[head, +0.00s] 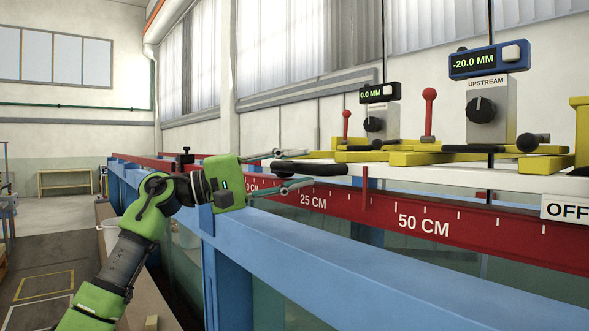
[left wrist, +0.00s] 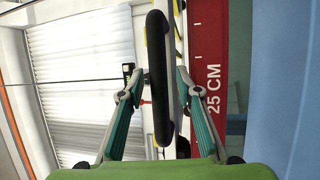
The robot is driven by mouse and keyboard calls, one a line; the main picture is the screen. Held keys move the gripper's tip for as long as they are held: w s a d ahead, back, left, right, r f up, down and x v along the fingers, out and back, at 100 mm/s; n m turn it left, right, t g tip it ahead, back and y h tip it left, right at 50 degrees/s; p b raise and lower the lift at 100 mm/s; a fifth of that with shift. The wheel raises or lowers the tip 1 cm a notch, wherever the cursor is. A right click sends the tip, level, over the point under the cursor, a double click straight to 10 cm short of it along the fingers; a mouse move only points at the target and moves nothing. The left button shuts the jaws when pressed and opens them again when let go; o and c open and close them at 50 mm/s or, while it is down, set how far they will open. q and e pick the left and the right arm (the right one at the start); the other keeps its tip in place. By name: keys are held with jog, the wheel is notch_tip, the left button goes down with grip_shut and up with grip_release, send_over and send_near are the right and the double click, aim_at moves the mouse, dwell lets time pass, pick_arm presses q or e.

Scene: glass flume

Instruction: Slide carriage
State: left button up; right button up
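The carriage is a white plate (head: 440,174) with yellow blocks, sitting over the red scale rail (head: 350,208) of the flume. A black rounded handle (head: 325,169) sticks out from its left end. My left gripper (head: 304,168) is open at this handle, one finger above and one below it in the head view. In the left wrist view the handle (left wrist: 158,80) stands between the two spread fingers, with a gap visible on both sides. My right gripper is not in view.
The carriage bears two gauge posts with displays, 0.0 MM (head: 379,93) and -20.0 MM (head: 487,62), and red-knobbed levers (head: 430,95). An OFF sign (head: 566,208) is at the right. The blue flume frame (head: 290,250) runs close beside my left arm.

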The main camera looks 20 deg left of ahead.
pick_arm(q)
jog(key=shift+s+a+f, duration=0.1)
jog(key=shift+s+a, duration=0.05)
jog(key=shift+a, duration=0.4)
jog(key=v, duration=1.1)
jog(key=shift+s+d, duration=0.1)
